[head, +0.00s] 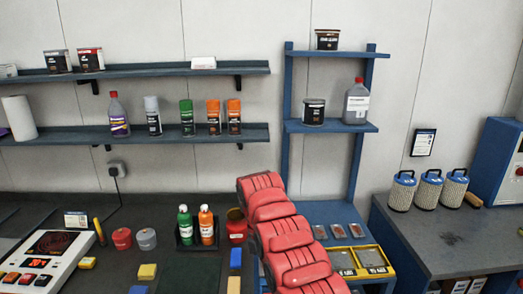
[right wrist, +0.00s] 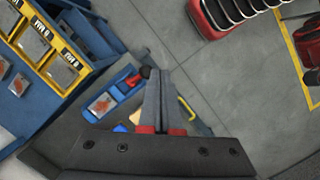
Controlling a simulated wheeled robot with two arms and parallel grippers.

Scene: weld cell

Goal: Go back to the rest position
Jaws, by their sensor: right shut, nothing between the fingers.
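My right gripper (right wrist: 158,76) is in the right wrist view. Its two dark fingers lie together, shut, with nothing between them. It points over the grey floor (right wrist: 165,30), beside a blue rack with yellow-framed bins (right wrist: 45,40). No fingertips show in the head view. There, a red segmented arm part of mine rises from the lower edge to the middle and hides part of the bench and rack. My left gripper is in neither view.
The dark bench (head: 180,270) holds a green bottle (head: 185,226), an orange bottle (head: 206,226) and a white control panel (head: 48,262). Wall shelves (head: 60,134) hold cans and bottles. Blue-topped canisters (head: 428,188) stand on the right bench (head: 440,245). Open floor shows in the wrist view.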

